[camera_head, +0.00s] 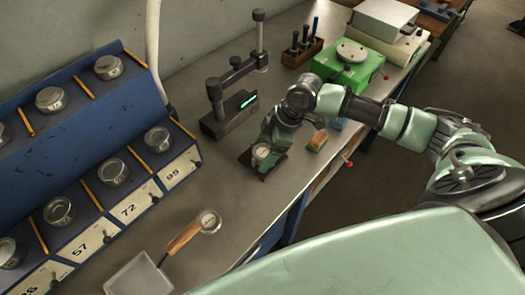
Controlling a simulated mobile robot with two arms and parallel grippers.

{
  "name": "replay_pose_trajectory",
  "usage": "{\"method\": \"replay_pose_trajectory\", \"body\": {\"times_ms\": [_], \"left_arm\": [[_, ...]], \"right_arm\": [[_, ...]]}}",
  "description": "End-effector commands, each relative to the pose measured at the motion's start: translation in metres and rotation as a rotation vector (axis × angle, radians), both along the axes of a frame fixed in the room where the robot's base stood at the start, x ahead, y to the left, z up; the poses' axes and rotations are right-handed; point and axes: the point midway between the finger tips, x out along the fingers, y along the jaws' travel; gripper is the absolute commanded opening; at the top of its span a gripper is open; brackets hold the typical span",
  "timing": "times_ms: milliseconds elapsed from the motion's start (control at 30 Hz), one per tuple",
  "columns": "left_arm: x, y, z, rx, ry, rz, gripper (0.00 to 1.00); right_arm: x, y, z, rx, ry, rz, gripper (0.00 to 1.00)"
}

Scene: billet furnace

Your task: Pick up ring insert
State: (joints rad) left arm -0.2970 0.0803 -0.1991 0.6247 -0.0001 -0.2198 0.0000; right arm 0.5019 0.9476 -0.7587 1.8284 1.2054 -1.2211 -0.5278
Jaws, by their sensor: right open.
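My right gripper (268,146) reaches down over the workbench, above a small dark square base. A small round metal piece with a pale face (262,152) shows at the fingertips; it may be a ring insert. The fingers are open; I cannot tell whether they touch it. Similar round metal pieces sit in the blue rack at left, among them one above label 95 (157,139), one above label 72 (113,172) and one above label 57 (60,211). My left gripper is not in view.
The blue rack (130,105) has two tiers. A dark measuring stand (228,118) is behind my gripper. A wooden-handled tool (183,238) lies in front. A brush-like block (317,141), green device (345,72) and tool holder (302,52) stand farther right. The mid-bench (215,180) is clear.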

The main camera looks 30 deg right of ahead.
Motion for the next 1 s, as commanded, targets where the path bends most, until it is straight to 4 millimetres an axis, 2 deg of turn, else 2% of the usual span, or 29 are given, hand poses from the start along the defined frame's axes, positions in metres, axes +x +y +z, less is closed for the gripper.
{"method": "replay_pose_trajectory", "body": {"times_ms": [167,200,400,500,833,1000], "left_arm": [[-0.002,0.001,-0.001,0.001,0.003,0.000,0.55],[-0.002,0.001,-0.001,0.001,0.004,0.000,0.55],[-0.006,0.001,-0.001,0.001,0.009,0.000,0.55],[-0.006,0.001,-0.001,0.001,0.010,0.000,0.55],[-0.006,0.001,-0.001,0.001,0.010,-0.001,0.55],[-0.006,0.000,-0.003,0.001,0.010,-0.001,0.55]], "right_arm": [[0.000,0.000,-0.001,-0.001,-0.001,0.001,0.81],[0.000,0.000,-0.001,0.000,0.000,0.001,0.78],[0.000,0.000,-0.001,-0.001,0.000,0.001,0.23],[0.000,0.000,-0.001,0.000,0.000,0.001,0.00],[0.001,0.000,0.002,0.001,-0.004,0.001,0.00],[0.002,0.000,0.012,0.001,-0.006,0.002,0.00]]}}
